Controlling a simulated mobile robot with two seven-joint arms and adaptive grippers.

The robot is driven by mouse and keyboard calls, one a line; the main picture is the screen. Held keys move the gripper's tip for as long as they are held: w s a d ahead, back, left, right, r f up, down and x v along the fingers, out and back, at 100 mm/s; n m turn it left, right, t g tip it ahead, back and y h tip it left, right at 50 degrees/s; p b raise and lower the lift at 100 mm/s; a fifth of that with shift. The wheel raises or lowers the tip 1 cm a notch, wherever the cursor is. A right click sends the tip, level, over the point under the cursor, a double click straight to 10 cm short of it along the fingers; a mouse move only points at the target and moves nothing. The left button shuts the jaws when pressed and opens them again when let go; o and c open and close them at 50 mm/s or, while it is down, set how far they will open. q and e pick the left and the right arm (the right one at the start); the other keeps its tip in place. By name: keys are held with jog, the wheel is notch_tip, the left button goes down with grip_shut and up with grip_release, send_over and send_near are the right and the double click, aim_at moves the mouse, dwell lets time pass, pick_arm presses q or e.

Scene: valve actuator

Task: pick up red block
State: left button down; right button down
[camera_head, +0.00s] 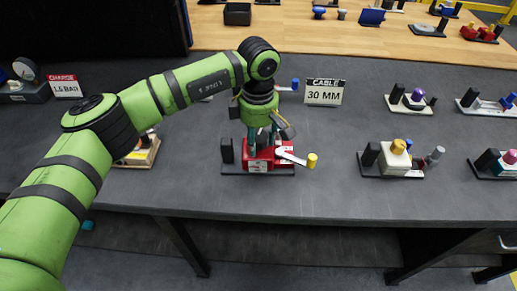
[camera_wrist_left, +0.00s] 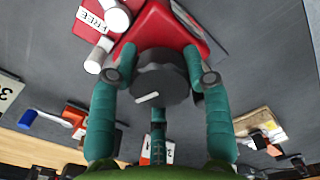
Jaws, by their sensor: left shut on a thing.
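The red block (camera_head: 259,158) sits on a dark base plate on the grey table, with a white lever ending in a yellow tip (camera_head: 312,160) at its right. In the left wrist view the red block (camera_wrist_left: 160,28) carries a round dark knob (camera_wrist_left: 163,84) with a white mark. My left gripper (camera_head: 264,139) reaches down onto it from above. Parts of the block are hidden behind the fingers. My right gripper is not in view.
A "CABLE 30 MM" sign (camera_head: 324,93) stands behind the block. A black upright block (camera_head: 227,151) stands close at its left. Another device with a yellow knob (camera_head: 398,147) is to the right. The table's front edge lies below, with bare table between devices.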

pick_arm(q)
jog(key=shift+r, duration=0.15)
notch_tip(320, 180, up, 8)
jog(key=shift+r, duration=0.2)
jog(key=shift+w+f, duration=0.1)
jog(key=shift+f, duration=3.75)
jog(key=shift+f, duration=0.65)
jog(key=shift+c, duration=2.4)
grip_release()
jog(key=shift+r, duration=0.1)
